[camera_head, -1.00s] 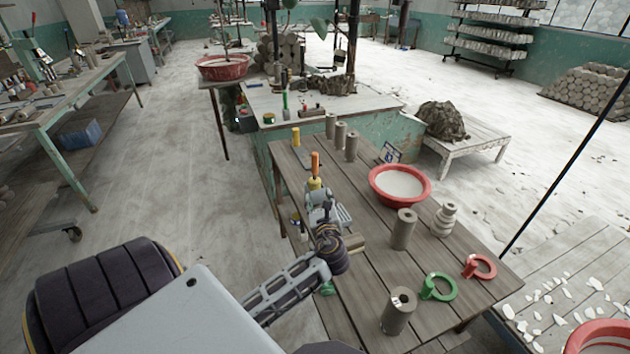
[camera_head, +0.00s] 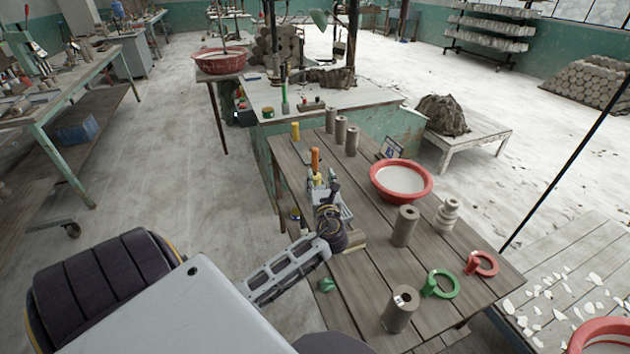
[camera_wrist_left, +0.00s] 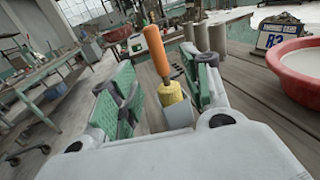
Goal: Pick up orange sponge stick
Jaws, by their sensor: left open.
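The orange sponge stick (camera_head: 315,160) stands upright on the wooden table, with an orange handle above a yellow part. In the left wrist view, the stick (camera_wrist_left: 183,62) leans slightly, and its yellow lower end meets a small grey block-like holder (camera_wrist_left: 178,114); how deep it sits is hidden. My left gripper (camera_head: 326,188) is just on the near side of the stick. In the left wrist view, its green-padded fingers (camera_wrist_left: 160,82) are spread apart, with the stick between them in the picture, nearer the right finger. I cannot tell whether they touch it. My right gripper is not in view.
A red bowl of white liquid (camera_head: 402,181) stands right of my gripper. Clay cylinders (camera_head: 403,227) stand nearby, several in all. A green ring-shaped tool (camera_head: 441,284) and a red one (camera_head: 484,263) lie at the near right. A yellow upright piece (camera_head: 295,131) stands beyond the stick.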

